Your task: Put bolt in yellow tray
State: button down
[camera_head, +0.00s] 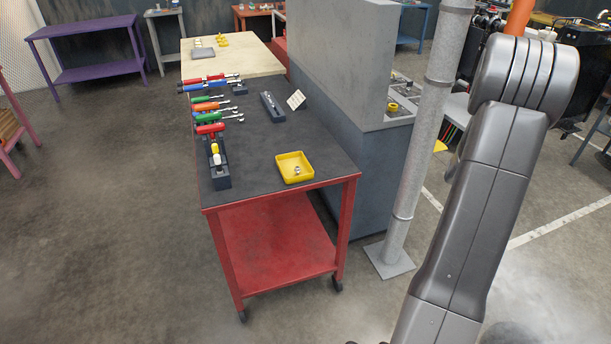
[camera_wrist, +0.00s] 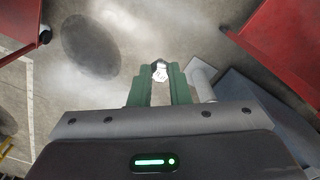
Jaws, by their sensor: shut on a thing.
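The yellow tray (camera_head: 295,167) sits at the near right corner of the dark top of a red cart. A small metallic piece lies inside it. In the wrist view my gripper (camera_wrist: 159,76) has its green fingers shut on a small silvery bolt (camera_wrist: 160,71), which shows between the fingertips. The fingers and bolt are over the concrete floor in that view, away from the tray. In the head view my grey arm shows at the right, but the gripper and the held bolt are out of sight there.
The red cart (camera_head: 275,245) carries coloured-handled tools (camera_head: 210,105) and dark holders along its left side. A grey post (camera_head: 405,160) stands between my arm and the cart, beside a grey partition (camera_head: 345,65). Open floor lies left of the cart.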

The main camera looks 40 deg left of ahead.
aim_at(292, 163)
jog(key=u, duration=1.55)
